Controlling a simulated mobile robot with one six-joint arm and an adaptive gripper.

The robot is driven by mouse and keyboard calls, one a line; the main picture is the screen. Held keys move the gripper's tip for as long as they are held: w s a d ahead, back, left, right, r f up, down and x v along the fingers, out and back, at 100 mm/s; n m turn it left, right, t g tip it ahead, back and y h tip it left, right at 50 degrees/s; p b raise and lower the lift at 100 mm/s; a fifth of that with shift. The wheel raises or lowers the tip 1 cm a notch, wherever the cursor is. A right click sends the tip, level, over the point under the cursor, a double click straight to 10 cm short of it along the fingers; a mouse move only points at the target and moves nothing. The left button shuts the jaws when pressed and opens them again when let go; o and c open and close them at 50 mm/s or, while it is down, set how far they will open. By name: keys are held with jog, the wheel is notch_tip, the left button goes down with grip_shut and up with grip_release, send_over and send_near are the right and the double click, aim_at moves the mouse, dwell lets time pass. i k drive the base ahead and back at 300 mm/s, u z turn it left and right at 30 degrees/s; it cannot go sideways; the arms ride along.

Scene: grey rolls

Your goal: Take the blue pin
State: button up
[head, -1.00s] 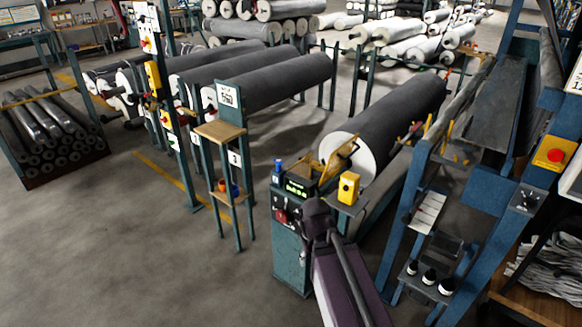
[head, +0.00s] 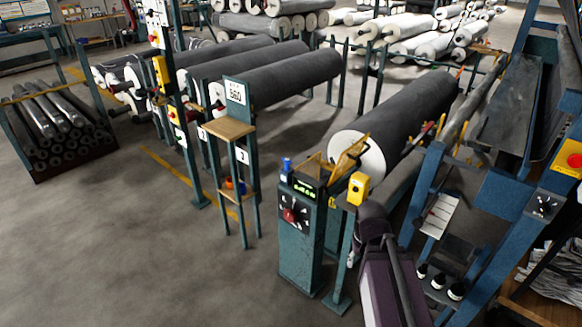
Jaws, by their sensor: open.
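A small blue upright piece (head: 287,165), which looks like the blue pin, stands on the left of the top of a teal control cabinet (head: 303,245). Another small blue piece (head: 242,187) is beside an orange one on the lower shelf of a wooden-topped stand; its shape is too small to tell. My gripper cannot be made out in this view.
A wooden tray with a slanted board (head: 350,156) is on the cabinet. A yellow box (head: 358,188) tops a post to its right. The wooden-topped stand (head: 228,129) is to the left. A big grey roll (head: 415,115) lies behind. The floor (head: 130,240) at left is clear.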

aim_at(287, 161)
jog(key=u, duration=0.05)
jog(key=i, duration=1)
